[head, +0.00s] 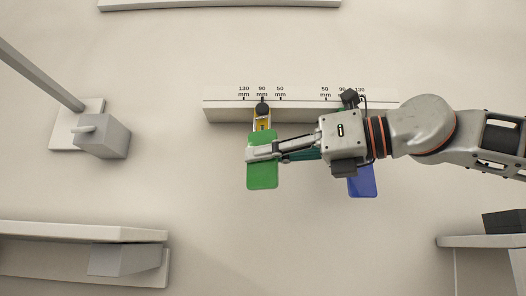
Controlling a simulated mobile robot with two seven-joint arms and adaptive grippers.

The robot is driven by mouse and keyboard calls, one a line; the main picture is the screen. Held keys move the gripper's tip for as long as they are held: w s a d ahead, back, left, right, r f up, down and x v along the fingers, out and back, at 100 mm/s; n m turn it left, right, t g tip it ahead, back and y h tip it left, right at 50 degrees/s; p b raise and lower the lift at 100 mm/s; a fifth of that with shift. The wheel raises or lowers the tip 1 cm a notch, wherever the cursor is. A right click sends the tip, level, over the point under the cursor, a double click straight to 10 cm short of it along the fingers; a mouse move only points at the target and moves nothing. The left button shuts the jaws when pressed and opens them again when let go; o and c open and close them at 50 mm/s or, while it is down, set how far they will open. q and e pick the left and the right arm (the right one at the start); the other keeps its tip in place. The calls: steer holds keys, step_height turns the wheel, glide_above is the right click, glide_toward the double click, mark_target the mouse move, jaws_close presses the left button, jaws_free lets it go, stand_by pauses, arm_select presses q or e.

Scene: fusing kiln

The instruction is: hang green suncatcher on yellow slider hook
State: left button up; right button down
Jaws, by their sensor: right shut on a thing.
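The green suncatcher (262,175) is upright in the head view, just under the yellow slider hook (262,122). My right gripper (256,153) comes in from the right and is shut on the green suncatcher, across its upper part. The suncatcher's top edge is at the lower end of the yellow slider; I cannot tell whether it is on the hook. The yellow slider sits at the left 90 mm mark of the white rail (225,113). My left gripper is not in view.
A blue piece (362,182) hangs on the right, partly hidden behind my right gripper, below a second black knob (349,98). A grey block on a wall plate (101,138) is at the left. Shelves (80,232) stand at the lower left and lower right (475,242).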

steer(key=shift+w, duration=0.6)
steer(key=shift+w+p, duration=0.35)
steer(key=shift+p, duration=0.1)
steer(key=shift+w, duration=0.3)
steer(key=shift+w+p, duration=0.3)
steer(key=shift+f+b, duration=0.6)
steer(key=shift+b, duration=0.25)
stand_by(1.8)
stand_by(0.5)
steer(key=c, duration=2.6)
jaws_free()
steer(key=shift+o, duration=0.2)
steer(key=o, duration=0.6)
